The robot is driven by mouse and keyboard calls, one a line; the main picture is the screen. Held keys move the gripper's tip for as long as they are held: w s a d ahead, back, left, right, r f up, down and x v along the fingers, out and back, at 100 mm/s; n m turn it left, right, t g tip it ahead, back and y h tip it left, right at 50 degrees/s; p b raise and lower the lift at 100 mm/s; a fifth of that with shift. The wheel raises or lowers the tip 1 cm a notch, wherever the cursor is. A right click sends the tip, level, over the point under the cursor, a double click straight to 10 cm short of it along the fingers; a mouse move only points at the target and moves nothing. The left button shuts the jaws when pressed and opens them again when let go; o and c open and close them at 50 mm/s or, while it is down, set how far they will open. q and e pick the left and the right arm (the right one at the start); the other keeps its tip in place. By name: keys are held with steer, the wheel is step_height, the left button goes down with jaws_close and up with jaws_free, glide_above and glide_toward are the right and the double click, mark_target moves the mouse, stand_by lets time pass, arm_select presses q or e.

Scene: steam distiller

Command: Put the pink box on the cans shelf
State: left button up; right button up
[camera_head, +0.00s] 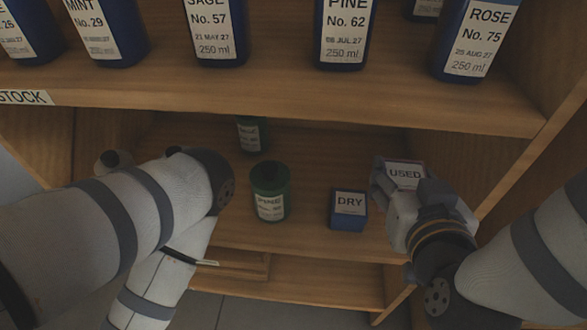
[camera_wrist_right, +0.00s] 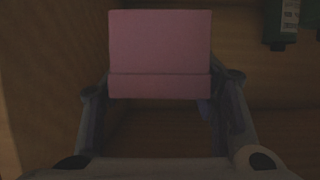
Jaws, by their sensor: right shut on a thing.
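The pink box (camera_wrist_right: 160,52) fills the upper middle of the right wrist view, between my right gripper's fingers. In the head view the box (camera_head: 405,172) shows its top with a white label reading USED. My right gripper (camera_head: 392,184) is shut on it, at the right side of the shelf below the large blue bottles. Whether the box touches the shelf board (camera_head: 310,232) cannot be told. My left arm comes in from the left, but its gripper is not in view. No label in view marks a cans shelf.
A blue box labelled DRY (camera_head: 348,210) stands just left of my right gripper. A green PINE can (camera_head: 269,192) stands further left, with another green can (camera_head: 248,134) behind it. Blue bottles (camera_head: 345,35) line the upper shelf, whose edge (camera_head: 300,108) overhangs.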

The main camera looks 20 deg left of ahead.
steer(key=shift+w+a+r, duration=0.15)
steer(key=shift+w+a, duration=0.1)
steer(key=w+f+b, duration=0.1)
steer(key=w+f, duration=0.2)
steer(key=w, duration=0.1)
steer(key=w+a+f+b, duration=0.1)
steer(key=w+f+b, duration=0.1)
steer(key=w+f, duration=0.1)
steer(key=w+a+f+b, duration=0.1)
steer(key=w+f, duration=0.2)
steer(key=w, duration=0.3)
steer(key=shift+w+f+b, duration=0.1)
steer(key=shift+f+b, duration=0.2)
steer(key=f, duration=0.2)
steer(key=f+b, duration=0.1)
steer(key=shift+w+f, duration=0.2)
steer(key=shift+f, duration=0.15)
steer(key=shift+r, duration=0.25)
steer(key=o, duration=1.4)
steer(key=shift+f, duration=0.2)
arm_select(q)
steer(key=shift+g, duration=0.3)
steer(key=f, duration=0.1)
steer(key=s+f, duration=0.1)
steer(key=f, duration=0.3)
steer(key=shift+s+f, duration=0.1)
steer(key=shift+s, duration=0.25)
arm_select(e)
steer(key=shift+o, duration=0.2)
steer(key=shift+r, duration=0.15)
